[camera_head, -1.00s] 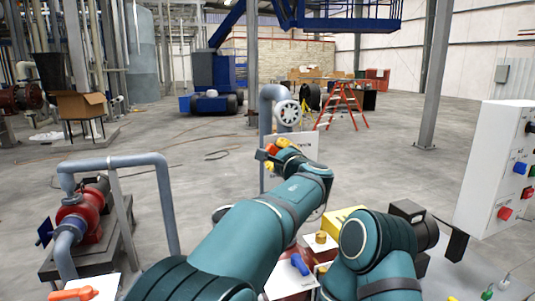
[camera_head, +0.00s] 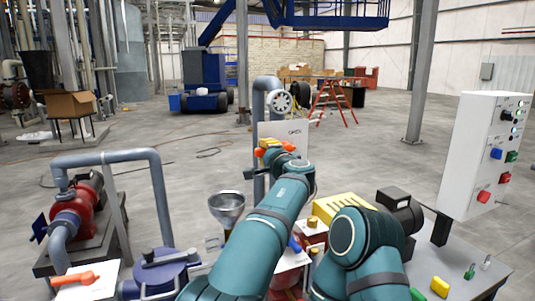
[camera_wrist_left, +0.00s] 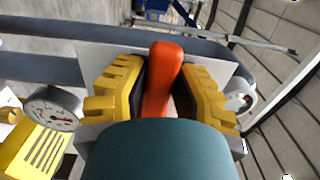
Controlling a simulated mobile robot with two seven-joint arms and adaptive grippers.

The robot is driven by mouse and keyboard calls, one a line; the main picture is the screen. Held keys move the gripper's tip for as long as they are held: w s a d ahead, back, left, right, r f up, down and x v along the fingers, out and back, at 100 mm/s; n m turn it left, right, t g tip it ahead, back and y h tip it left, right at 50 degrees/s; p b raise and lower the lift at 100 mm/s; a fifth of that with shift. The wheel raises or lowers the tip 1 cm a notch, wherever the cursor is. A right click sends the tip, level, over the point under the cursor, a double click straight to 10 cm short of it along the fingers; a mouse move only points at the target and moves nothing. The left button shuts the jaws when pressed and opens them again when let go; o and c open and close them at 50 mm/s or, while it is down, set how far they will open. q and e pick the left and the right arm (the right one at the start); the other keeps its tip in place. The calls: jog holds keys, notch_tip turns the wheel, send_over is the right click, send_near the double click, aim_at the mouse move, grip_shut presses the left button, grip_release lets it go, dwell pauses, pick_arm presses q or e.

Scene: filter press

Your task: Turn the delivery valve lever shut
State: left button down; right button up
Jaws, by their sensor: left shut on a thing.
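The orange delivery valve lever (camera_wrist_left: 162,70) stands between the yellow finger pads of my left gripper (camera_wrist_left: 160,92) in the left wrist view. The pads press on it from both sides. In the head view my left gripper (camera_head: 272,148) is at the pale plate (camera_head: 270,130) on the upright grey pipe, and the lever is mostly hidden by fingers and wrist. I cannot tell the lever's exact angle there. My right arm shows at the lower right, but its gripper is not in view.
A funnel (camera_head: 227,206) stands left of my left arm. Another orange lever (camera_head: 83,278) is at lower left. A control panel (camera_head: 487,155) stands at right. A gauge (camera_wrist_left: 53,108) is near the gripper.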

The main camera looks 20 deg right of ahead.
dwell(0.5)
pick_arm(q)
jog(key=c, duration=1)
grip_release()
jog(key=shift+o, duration=1.3)
jog(key=shift+w+f, duration=0.15)
jog(key=shift+w, duration=0.05)
jog(key=shift+s, duration=0.1)
